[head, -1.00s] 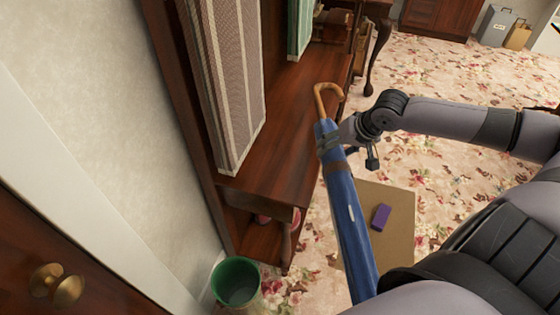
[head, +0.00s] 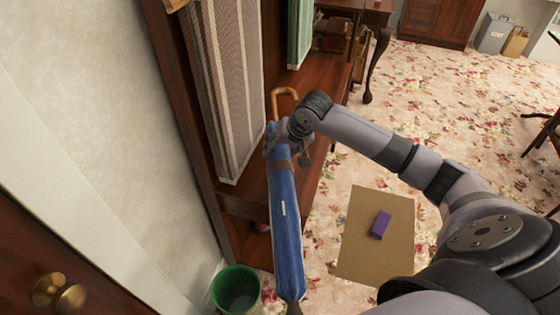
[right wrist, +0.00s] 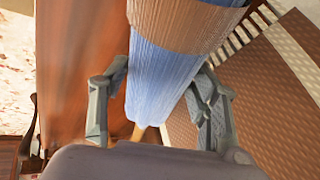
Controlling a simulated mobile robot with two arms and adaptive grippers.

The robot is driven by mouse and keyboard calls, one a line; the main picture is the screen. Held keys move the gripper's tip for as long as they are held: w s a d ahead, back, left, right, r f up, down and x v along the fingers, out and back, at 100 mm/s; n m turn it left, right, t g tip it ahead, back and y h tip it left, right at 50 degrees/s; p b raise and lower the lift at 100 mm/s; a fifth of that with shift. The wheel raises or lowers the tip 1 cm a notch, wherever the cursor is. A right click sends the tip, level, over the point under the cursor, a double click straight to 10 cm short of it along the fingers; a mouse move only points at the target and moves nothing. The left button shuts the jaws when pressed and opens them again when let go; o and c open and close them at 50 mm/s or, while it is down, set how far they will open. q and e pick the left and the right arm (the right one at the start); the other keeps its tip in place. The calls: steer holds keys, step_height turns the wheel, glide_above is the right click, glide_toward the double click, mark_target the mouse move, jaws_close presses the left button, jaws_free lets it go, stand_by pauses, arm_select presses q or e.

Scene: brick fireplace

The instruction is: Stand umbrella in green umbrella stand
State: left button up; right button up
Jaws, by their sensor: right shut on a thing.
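The blue umbrella (head: 285,225) has a curved wooden handle (head: 285,95) at the top and a brown strap. My right gripper (head: 283,152) is shut on it just below the handle and holds it hanging, slightly tilted, tip down. In the right wrist view the umbrella (right wrist: 165,75) lies between the fingers of the right gripper (right wrist: 160,105). The green umbrella stand (head: 236,290) is on the floor at the bottom, by the wall. The umbrella's lower end is to the right of the stand, apart from its opening in the picture. My left gripper is out of view.
A dark wooden hall bench (head: 300,95) with striped fabric (head: 230,80) stands behind the umbrella. A cardboard sheet (head: 350,245) with a purple block (head: 381,224) lies on the flowered carpet. A door with a brass knob (head: 60,292) is at lower left.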

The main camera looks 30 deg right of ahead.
mark_target(288, 155)
step_height(288, 155, down, 5)
steer(key=shift+s, duration=0.1)
steer(key=shift+f, duration=0.3)
steer(key=shift+a+f, duration=0.1)
steer(key=o, duration=1.7)
steer(key=v, duration=1.2)
steer(key=shift+p, duration=0.35)
